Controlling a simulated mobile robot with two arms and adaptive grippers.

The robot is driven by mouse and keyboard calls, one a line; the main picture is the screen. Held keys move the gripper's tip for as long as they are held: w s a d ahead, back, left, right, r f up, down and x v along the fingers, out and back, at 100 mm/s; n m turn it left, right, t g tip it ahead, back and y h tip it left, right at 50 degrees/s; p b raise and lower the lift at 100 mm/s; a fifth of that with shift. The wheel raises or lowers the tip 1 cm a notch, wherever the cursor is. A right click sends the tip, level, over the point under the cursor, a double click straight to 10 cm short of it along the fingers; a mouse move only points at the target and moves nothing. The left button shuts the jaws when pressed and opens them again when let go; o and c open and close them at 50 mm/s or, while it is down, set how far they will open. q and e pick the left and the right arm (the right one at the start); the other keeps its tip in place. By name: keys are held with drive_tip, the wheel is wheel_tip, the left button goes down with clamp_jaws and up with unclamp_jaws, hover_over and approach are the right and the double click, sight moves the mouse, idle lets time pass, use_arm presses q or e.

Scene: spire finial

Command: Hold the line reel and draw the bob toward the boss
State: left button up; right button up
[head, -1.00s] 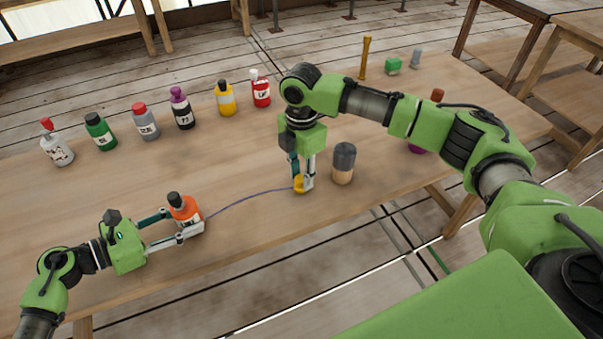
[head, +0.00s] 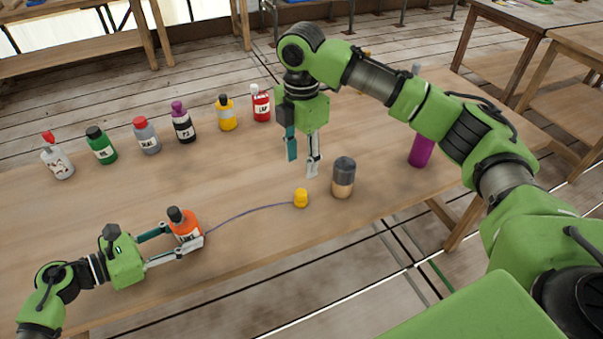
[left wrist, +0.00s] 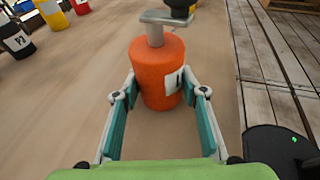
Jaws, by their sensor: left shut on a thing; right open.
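A thin purple-grey line (head: 250,212) runs from the reel across the table to the yellow bob (head: 301,198). The bob stands on the table just left of a wooden cylinder with a dark top (head: 343,178), apparently the boss, with a small gap. My right gripper (head: 302,165) is open and empty above and behind the bob.
Several bottles, such as a green one (head: 101,146) and a red one (head: 261,104), stand in a row at the back left. A purple bottle (head: 421,150) stands to the right, partly behind my right arm. Table between row and line is clear.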

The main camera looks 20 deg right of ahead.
drive_tip(key=shift+r, duration=0.85)
use_arm(q)
drive_tip(key=o, duration=0.9)
drive_tip(key=v, duration=1.2)
